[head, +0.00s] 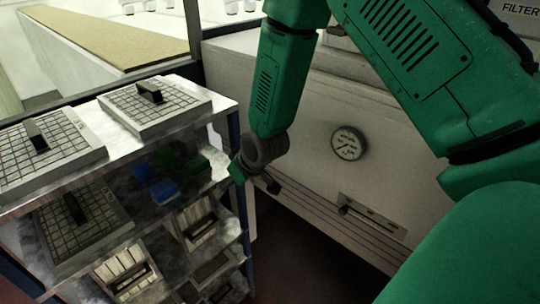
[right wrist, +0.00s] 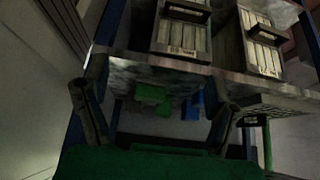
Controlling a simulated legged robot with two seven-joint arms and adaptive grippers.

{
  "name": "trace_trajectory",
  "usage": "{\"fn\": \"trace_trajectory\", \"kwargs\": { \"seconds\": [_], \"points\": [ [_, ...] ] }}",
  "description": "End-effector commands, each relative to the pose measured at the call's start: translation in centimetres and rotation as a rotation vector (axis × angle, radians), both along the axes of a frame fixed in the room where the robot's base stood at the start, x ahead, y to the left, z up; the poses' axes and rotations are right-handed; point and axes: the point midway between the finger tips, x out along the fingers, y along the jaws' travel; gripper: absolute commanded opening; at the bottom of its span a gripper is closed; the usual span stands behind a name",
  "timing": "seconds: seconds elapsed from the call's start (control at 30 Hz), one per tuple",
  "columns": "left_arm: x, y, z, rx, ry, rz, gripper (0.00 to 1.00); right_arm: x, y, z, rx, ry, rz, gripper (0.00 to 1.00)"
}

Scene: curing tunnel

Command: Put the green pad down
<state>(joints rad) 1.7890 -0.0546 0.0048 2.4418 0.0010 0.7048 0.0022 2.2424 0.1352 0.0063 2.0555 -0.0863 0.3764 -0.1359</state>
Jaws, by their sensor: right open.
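Green pads show on a shelf of the rack in the head view, a brighter one (head: 193,163) and a darker one beside it. In the right wrist view green (right wrist: 152,94) lies between my spread fingers, beyond their tips. Blue pads (head: 164,191) lie next to the green ones and also show in the right wrist view (right wrist: 192,106). My right gripper (head: 237,172) is at the right edge of the rack, level with this shelf. In the right wrist view its fingers (right wrist: 155,98) are wide apart, with nothing held. My left gripper is not in view.
The rack (head: 228,113) has a top with gridded, handled plates (head: 155,103) and more trays on lower shelves (head: 126,272). Its shelf edge and posts are close to my right gripper. A pale machine panel with a dial (head: 348,143) stands to the right.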

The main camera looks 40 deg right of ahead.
Motion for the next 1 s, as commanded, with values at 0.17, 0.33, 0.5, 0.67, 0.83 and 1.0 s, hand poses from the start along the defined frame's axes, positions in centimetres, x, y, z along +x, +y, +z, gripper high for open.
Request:
{"fn": "trace_trajectory", "kwargs": {
  "seconds": [0.17,0.33,0.5,0.67,0.83,1.0],
  "points": [
    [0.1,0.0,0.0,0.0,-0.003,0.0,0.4,-2.6,0.6,-2.4,-0.001,0.051,-0.002,0.79],
    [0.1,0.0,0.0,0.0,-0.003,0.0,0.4,-13.3,2.0,-9.5,-0.01,0.232,-0.015,0.79],
    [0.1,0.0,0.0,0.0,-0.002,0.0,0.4,-25.0,2.6,-13.8,-0.029,0.413,-0.033,0.79],
    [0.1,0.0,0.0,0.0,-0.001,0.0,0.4,-30.8,2.6,-14.7,-0.043,0.502,-0.043,0.79],
    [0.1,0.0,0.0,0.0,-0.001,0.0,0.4,-31.7,2.6,-14.7,-0.046,0.515,-0.047,0.79],
    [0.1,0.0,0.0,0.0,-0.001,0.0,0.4,-31.6,2.6,-14.7,-0.046,0.514,-0.046,0.79]
  ]
}}
